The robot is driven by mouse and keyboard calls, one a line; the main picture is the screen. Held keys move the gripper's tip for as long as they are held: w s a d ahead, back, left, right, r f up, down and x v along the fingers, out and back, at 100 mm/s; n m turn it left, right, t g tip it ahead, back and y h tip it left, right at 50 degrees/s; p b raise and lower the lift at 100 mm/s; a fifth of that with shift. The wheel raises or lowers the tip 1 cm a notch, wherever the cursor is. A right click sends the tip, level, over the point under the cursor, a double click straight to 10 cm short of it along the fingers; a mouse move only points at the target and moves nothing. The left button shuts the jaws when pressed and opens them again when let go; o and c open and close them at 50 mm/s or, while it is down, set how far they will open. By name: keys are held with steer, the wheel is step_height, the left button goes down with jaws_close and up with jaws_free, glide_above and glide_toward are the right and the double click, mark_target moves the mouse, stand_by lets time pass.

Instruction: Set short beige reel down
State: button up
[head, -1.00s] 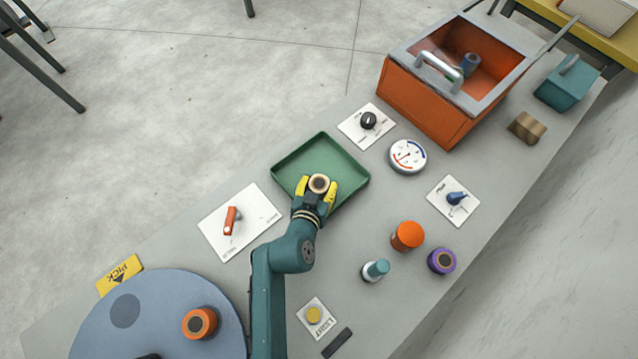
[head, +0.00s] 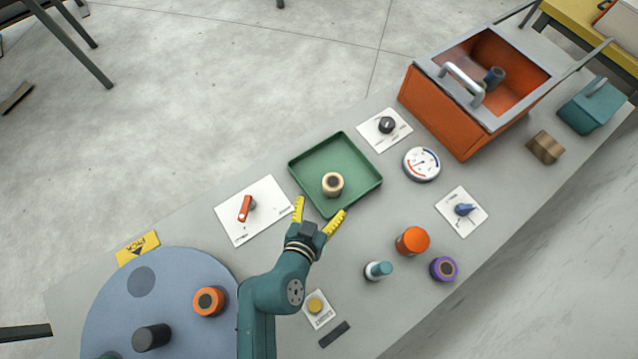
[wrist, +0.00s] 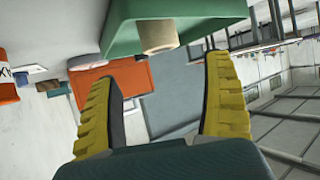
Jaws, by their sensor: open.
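The short beige reel (head: 333,184) stands upright in the green tray (head: 372,188), towards the tray's front side, its dark-centred top facing up. My gripper (head: 320,212) is open and empty, with yellow fingers spread, just in front of the tray's near corner and apart from the reel. In the wrist view the reel (wrist: 158,36) shows beyond and between the two spread fingers (wrist: 165,95), partly cut off by the green tray (wrist: 125,38).
A lever plate (head: 270,220) lies left of the tray, a knob plate (head: 400,122) and a gauge (head: 421,164) right. A blue turntable (head: 180,275) is at left.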

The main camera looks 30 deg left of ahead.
steer(key=w+d+r+m+t+h, duration=0.1)
steer(key=w+d+r+m+t, duration=0.25)
steer(key=r, duration=0.95)
steer(key=w+d+r+n+t, duration=0.15)
steer(key=w+d+r, duration=0.4)
steer(key=r, duration=0.85)
steer(key=s+d+r+t, duration=0.2)
steer(key=s+d+r, duration=0.1)
steer(key=r, duration=0.7)
steer(key=s+d+r+t+h, duration=0.1)
steer(key=s+d+r+t, duration=0.2)
steer(key=d+r, duration=0.3)
step_height(320, 180, up, 4)
steer(key=shift+s+d+f, duration=0.1)
steer(key=shift+s+d, duration=0.05)
step_height(320, 180, up, 37)
steer(key=p, duration=3.7)
steer(key=shift+h, duration=0.4)
